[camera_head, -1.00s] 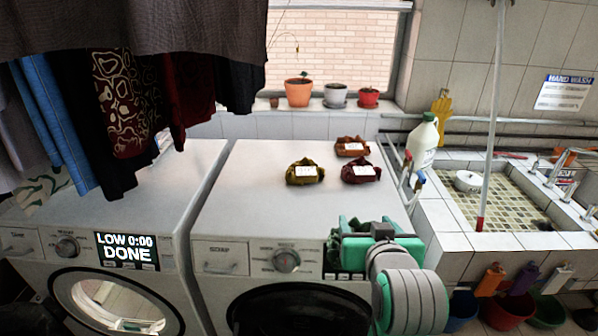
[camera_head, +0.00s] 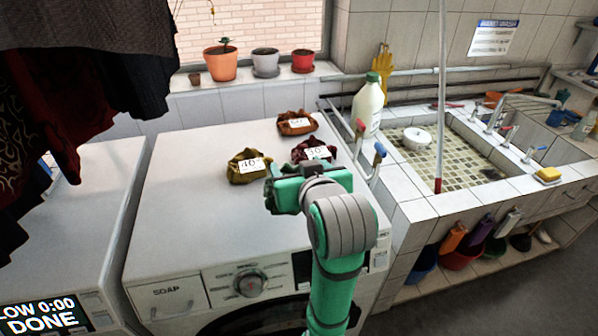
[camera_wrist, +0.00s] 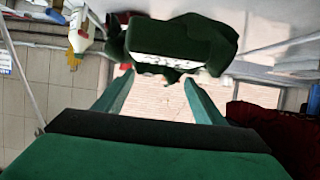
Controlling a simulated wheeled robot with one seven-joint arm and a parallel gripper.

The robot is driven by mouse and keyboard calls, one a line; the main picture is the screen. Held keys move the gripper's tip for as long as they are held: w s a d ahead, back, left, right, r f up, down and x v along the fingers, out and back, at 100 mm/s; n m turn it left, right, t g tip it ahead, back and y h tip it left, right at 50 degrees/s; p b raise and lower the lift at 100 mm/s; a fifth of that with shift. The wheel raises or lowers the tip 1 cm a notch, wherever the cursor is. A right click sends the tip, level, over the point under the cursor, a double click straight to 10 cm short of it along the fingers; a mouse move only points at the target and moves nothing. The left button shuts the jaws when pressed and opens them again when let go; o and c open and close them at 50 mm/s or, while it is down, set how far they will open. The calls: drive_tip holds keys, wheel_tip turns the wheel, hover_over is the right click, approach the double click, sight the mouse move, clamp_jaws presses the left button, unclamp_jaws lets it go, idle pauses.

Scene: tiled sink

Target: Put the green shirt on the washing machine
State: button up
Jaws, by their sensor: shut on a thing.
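The green shirt (camera_wrist: 175,45) is a dark green bundle with a white label. It sits at the fingertips of my gripper (camera_wrist: 160,76) in the wrist view. In the head view my gripper (camera_head: 283,191) is shut on it over the front right of the washing machine top (camera_head: 200,210), and the arm hides most of the shirt. I cannot tell whether the shirt touches the top. An olive bundle (camera_head: 247,166), an orange bundle (camera_head: 296,122) and a dark red bundle (camera_head: 313,152), each labelled, lie on the machine behind the gripper.
A white bottle (camera_head: 368,105) stands at the right rear, near red and blue taps. A tiled sink (camera_head: 410,212) is at right. Dark clothes (camera_head: 110,60) hang at upper left. The machine top's left and front parts are clear.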

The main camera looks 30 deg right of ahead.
drive_tip(key=d+f, duration=0.1)
drive_tip(key=d, duration=0.1)
drive_tip(key=w+d+f, duration=0.1)
drive_tip(key=d, duration=0.2)
drive_tip(key=w+d+f, duration=0.1)
drive_tip(key=d, duration=0.1)
drive_tip(key=shift+w+d+f, duration=0.2)
drive_tip(key=shift+d+f, duration=0.1)
drive_tip(key=shift+f, duration=0.05)
drive_tip(key=shift+w+d+f, duration=0.2)
drive_tip(key=shift+d+f, duration=0.75)
drive_tip(key=shift+f, duration=0.6)
drive_tip(key=shift+w+d+f, duration=0.2)
drive_tip(key=shift+d+f, duration=0.75)
drive_tip(key=shift+f, duration=0.55)
drive_tip(key=shift+w+d+f, duration=0.2)
drive_tip(key=shift+d+f, duration=0.75)
drive_tip(key=shift+f, duration=0.6)
drive_tip(key=shift+f, duration=0.15)
drive_tip(key=o, duration=1.6)
drive_tip(key=shift+o, duration=0.2)
